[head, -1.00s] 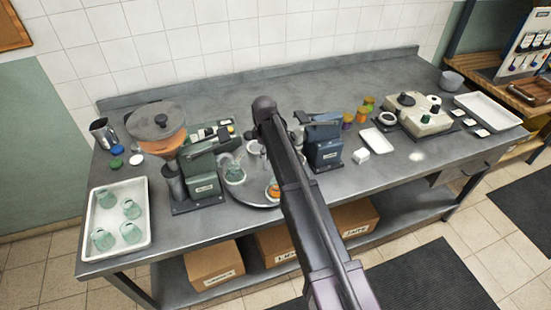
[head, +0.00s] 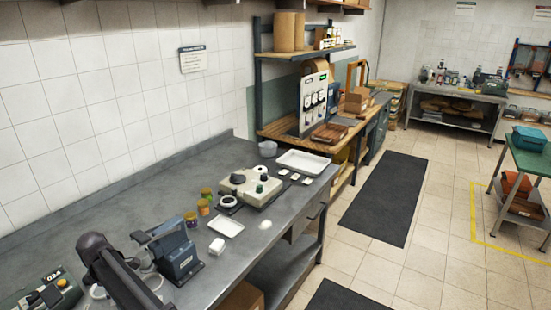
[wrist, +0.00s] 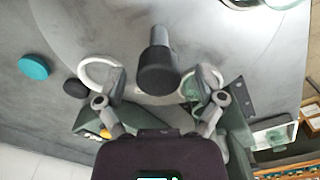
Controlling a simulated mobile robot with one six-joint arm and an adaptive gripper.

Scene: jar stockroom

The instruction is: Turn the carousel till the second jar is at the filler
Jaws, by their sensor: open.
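The carousel (wrist: 130,25) is a grey metal disc filling much of the wrist view. A dark, black-capped post (wrist: 158,68) stands up from it. My gripper (wrist: 160,84) is open, with one finger on each side of the post; I cannot tell whether either touches it. A pale ring (wrist: 98,72) shows by the left finger. A greenish glass jar (wrist: 192,86) shows by the right finger, partly hidden. Another rim (wrist: 245,3) is cut off at the top right. The filler is not in the head view, and which jar is second cannot be told.
A blue-grey bench machine (head: 175,252) stands close to my arm. Behind it are small jars (head: 204,207), a white tray (head: 228,228) and a beige device (head: 250,188). Teal (wrist: 33,66) and black (wrist: 75,88) discs lie at the wrist view's left.

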